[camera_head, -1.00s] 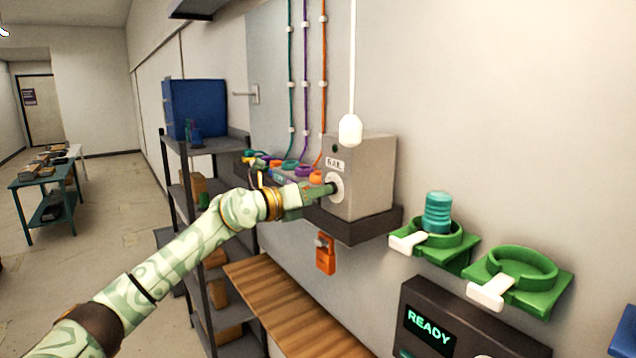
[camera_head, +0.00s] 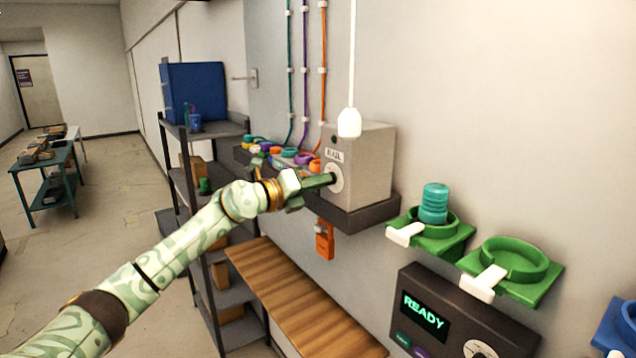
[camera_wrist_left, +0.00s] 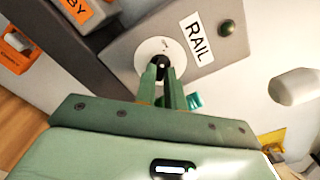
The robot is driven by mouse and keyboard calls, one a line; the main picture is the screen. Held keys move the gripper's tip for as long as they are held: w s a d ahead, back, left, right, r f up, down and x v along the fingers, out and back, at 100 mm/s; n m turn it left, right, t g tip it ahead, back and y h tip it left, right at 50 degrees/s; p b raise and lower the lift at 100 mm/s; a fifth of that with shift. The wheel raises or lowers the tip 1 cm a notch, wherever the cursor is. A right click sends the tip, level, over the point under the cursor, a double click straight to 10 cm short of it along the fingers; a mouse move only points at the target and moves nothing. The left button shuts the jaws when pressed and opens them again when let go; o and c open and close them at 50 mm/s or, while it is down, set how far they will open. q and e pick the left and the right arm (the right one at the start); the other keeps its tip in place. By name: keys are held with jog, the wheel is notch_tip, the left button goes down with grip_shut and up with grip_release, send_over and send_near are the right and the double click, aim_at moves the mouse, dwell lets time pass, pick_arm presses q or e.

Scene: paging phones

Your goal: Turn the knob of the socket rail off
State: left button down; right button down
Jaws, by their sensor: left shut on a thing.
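The socket rail's control is a grey box (camera_head: 365,165) on a dark wall shelf, with a RAIL label (camera_wrist_left: 196,38) on its front. A white round dial plate (camera_wrist_left: 146,52) carries a small black knob (camera_wrist_left: 160,62). My left gripper (camera_head: 330,180) reaches the box front from the left. In the left wrist view its green fingers (camera_wrist_left: 166,72) are shut on the knob, which hides part of it. The dial's markings are too small to read. A dark green lamp (camera_wrist_left: 227,27) is near the label. My right gripper is not in view.
A white pull handle (camera_head: 349,122) hangs on a cord in front of the box. An orange tag (camera_head: 324,240) hangs below the dark shelf. Green ring holders (camera_head: 512,260) and a READY panel (camera_head: 425,310) are at right. A wooden bench (camera_head: 290,300) lies below.

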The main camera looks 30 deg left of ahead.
pick_arm(q)
jog(key=shift+a+r, duration=0.1)
jog(key=c, duration=1.5)
grip_release()
jog(key=b+v, duration=1)
jog(key=v, duration=0.6)
jog(key=shift+s+a+b, duration=0.1)
jog(key=shift+s+b, duration=0.05)
jog(key=shift+b, duration=0.15)
